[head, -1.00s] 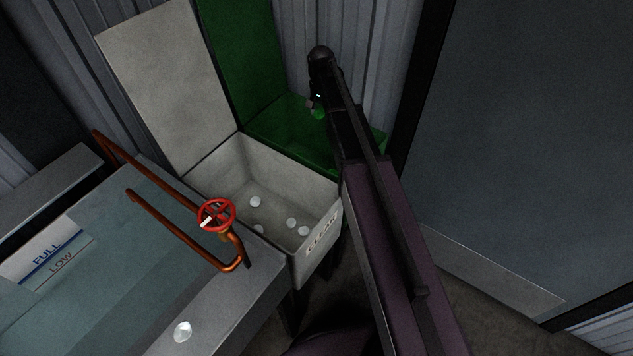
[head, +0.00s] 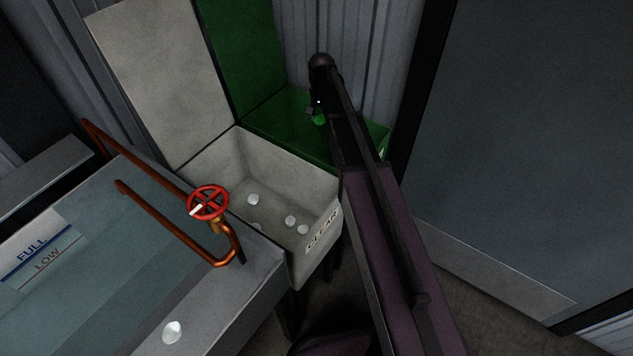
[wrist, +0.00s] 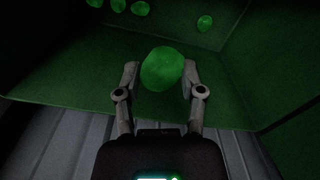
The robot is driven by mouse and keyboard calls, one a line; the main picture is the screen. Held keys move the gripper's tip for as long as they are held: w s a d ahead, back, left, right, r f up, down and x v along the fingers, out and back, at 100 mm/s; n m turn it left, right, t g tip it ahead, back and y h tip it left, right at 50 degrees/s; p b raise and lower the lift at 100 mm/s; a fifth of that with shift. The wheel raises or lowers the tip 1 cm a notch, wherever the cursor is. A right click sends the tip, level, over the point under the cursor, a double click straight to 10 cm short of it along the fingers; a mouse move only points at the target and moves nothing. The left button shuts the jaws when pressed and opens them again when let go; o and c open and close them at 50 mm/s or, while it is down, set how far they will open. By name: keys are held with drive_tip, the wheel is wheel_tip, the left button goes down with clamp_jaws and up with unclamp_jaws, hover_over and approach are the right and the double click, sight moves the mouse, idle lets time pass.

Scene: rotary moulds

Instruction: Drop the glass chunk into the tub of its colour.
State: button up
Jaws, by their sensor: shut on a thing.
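A green glass chunk (wrist: 162,69) sits between the fingertips of my gripper (wrist: 160,80) in the wrist view, and my gripper is shut on it. In the head view the chunk (head: 319,120) shows as a small bright green spot under my gripper (head: 316,108). My gripper holds it over the green tub (head: 275,122), whose inside (wrist: 60,70) fills most of the wrist view. Several green chunks (wrist: 140,9) lie in that tub. My arm hides part of the green tub. The grey tub marked CLEAR (head: 232,165) stands left of it and holds several clear chunks (head: 290,221).
A tank (head: 110,250) with FULL and LOW marks, orange pipes (head: 165,225) and a red valve wheel (head: 208,203) stand at the left. A clear chunk (head: 172,332) lies on the tank's ledge. A grey door panel (head: 520,150) is at the right.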

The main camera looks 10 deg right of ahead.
drive_tip(key=shift+f, duration=0.2)
drive_tip(key=o, duration=1.2)
drive_tip(key=shift+o, duration=0.2)
drive_tip(key=s+r+n+p, duration=0.2)
drive_tip(key=s+r+p, duration=0.7)
drive_tip(key=s, duration=0.4)
drive_tip(key=s+r+n+p, duration=0.3)
drive_tip(key=s+r+p, duration=0.7)
drive_tip(key=s, duration=0.4)
drive_tip(key=shift+s+d+n, duration=0.15)
drive_tip(key=shift+s+n, duration=0.05)
drive_tip(key=shift+n, duration=0.1)
drive_tip(key=shift+r, duration=0.1)
